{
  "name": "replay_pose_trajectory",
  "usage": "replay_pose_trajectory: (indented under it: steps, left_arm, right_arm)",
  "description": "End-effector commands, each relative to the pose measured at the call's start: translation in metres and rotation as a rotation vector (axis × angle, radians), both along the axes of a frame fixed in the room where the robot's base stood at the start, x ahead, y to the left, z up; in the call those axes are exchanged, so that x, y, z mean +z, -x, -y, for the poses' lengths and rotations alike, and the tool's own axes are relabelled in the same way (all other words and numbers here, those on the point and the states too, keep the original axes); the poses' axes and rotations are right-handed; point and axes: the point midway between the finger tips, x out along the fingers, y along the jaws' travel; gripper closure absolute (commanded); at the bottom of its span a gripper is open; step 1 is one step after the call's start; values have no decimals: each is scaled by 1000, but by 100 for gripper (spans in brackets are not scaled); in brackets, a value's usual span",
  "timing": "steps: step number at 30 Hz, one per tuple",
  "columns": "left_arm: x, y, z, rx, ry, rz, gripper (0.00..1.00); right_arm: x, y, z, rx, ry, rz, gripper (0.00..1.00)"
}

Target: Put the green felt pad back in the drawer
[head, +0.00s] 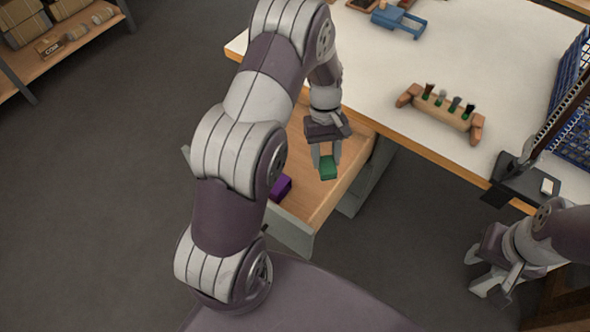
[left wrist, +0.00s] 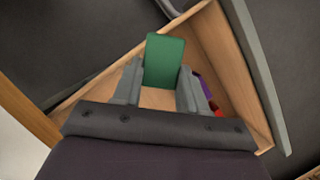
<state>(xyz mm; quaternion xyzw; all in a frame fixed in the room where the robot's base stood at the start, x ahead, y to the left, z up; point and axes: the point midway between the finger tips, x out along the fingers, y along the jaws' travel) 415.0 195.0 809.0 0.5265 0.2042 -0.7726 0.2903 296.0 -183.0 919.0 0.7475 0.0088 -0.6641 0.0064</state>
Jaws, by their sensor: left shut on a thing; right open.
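The green felt pad (head: 328,168) is a small green block, held between the fingers of my left gripper (head: 326,158). In the left wrist view the pad (left wrist: 164,60) sticks out beyond the fingertips of my left gripper (left wrist: 160,88). The open wooden drawer (head: 345,180) lies below it, pulled out from under the table. The pad is over the drawer; I cannot tell exactly how high. My right gripper (head: 493,277) is open and empty at the lower right, off the table's edge. Part of the drawer is hidden behind my left arm.
A purple block (head: 281,187) lies in the drawer; purple and red things (left wrist: 206,92) show there in the left wrist view. A wooden holder with dark tufts (head: 445,108), a blue tray (head: 398,22) and a blue basket (head: 574,105) stand on the white table (head: 365,75).

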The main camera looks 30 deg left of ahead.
Motion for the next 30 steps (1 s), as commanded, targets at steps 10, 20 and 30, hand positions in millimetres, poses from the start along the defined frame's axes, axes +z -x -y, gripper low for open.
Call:
replay_pose_trajectory:
  steps: [10,20,30]
  left_arm:
    - [14,37,-40,642,30,-5,82]
    - [-85,41,-49,766,20,-1,82]
    - [-153,41,-49,774,19,-5,82]
  right_arm:
    - [21,0,0,0,0,2,57]
    - [-44,0,0,0,0,-1,57]
    - [-75,0,0,0,0,0,57]
